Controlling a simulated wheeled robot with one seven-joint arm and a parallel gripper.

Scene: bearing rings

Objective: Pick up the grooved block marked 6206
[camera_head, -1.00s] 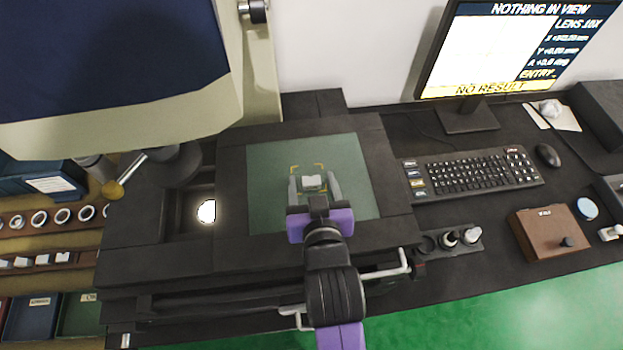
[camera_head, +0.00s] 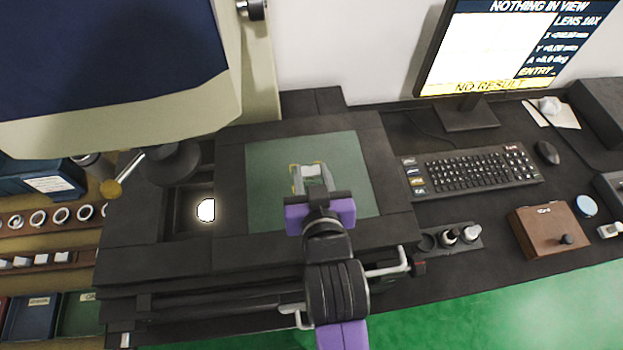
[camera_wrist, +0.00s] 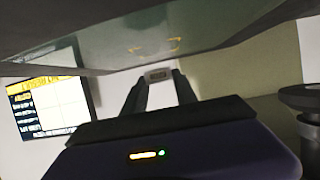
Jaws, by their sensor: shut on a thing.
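A small pale grey block (camera_head: 311,171) is between the two fingers of my gripper (camera_head: 312,178), over the green plate (camera_head: 270,190) of the dark stage. In the wrist view the block (camera_wrist: 158,76) sits at the fingertips of my gripper (camera_wrist: 159,84), with a finger against each side. A dark mark shows on its face, too small to read, so I cannot confirm 6206. The block appears to be held a little above the plate; the exact gap is hard to tell.
A large cream and navy machine head (camera_head: 130,110) hangs at upper left. A monitor (camera_head: 500,55), keyboard (camera_head: 470,172) and brown box (camera_head: 548,230) stand right. Racks with rings (camera_head: 38,218) and small blocks (camera_head: 40,260) are at far left. A bright round light (camera_head: 206,210) shows left of the plate.

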